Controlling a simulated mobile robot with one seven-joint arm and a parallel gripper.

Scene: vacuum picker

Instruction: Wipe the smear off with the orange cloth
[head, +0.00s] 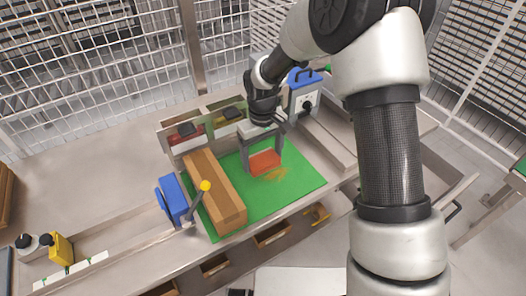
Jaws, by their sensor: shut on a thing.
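My gripper (263,157) is shut on the orange cloth (264,162), a small red-orange block-like piece between its fingers. The cloth is low over the green mat (300,187); I cannot tell whether it touches it. The smear (276,174) is a yellow-orange streak on the mat, just below and right of the cloth in the picture. Part of the smear may be hidden behind the cloth.
A long brown wooden block (212,190) lies left of the cloth. A blue vise-like device (173,200) with a yellow-knobbed lever is further left. Bins (187,138) and a blue-topped box (304,95) stand behind. The mat's right part is clear.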

